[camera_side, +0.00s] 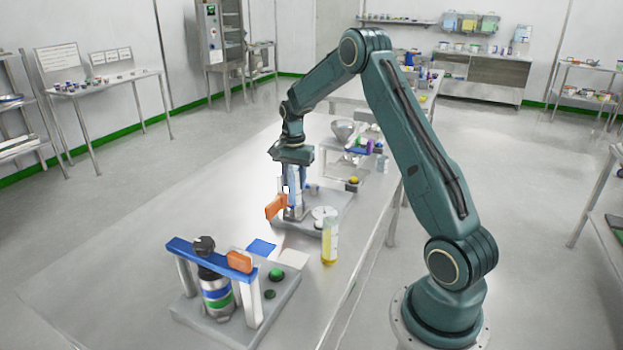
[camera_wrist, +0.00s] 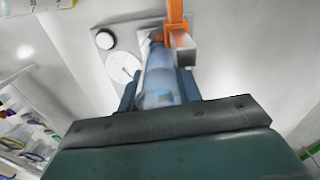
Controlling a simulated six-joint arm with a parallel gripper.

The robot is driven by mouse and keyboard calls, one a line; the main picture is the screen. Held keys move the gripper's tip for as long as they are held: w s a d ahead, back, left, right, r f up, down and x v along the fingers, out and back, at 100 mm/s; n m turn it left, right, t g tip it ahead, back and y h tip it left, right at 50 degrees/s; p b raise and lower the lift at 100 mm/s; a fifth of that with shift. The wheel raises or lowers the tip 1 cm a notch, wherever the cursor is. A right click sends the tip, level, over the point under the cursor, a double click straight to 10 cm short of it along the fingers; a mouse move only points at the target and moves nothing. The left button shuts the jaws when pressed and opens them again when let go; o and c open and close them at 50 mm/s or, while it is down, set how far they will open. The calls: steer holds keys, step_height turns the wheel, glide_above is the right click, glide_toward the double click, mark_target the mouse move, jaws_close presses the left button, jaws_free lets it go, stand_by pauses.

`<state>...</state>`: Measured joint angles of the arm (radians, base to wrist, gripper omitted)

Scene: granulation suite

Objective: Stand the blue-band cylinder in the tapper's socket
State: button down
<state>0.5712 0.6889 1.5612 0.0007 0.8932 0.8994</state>
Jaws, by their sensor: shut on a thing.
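My gripper (camera_side: 292,180) points down over the tapper and is shut on a clear cylinder with a bluish band (camera_side: 292,196). In the wrist view the cylinder (camera_wrist: 160,75) runs away from me between the two fingers (camera_wrist: 160,92). The tapper (camera_side: 335,205) is a grey base plate with a white dial (camera_side: 324,212) and an orange arm (camera_side: 276,207). The orange arm (camera_wrist: 175,15) is beside the cylinder's far end in the wrist view. The cylinder looks about upright at the socket, (camera_side: 297,214) but its lower end is partly hidden; I cannot tell whether it is seated.
A clear cylinder with yellow contents (camera_side: 329,243) stands close to the tapper's front. Nearer is a device with a blue crossbar (camera_side: 205,254), a banded bottle (camera_side: 216,296) and green buttons (camera_side: 276,274). A bowl stand (camera_side: 344,132) is behind. The table's left side is clear.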

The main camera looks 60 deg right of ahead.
steer(key=shift+f, duration=0.8)
stand_by(0.8)
steer(key=c, duration=0.6)
jaws_free()
steer(key=shift+r, duration=0.2)
steer(key=shift+r, duration=3.8)
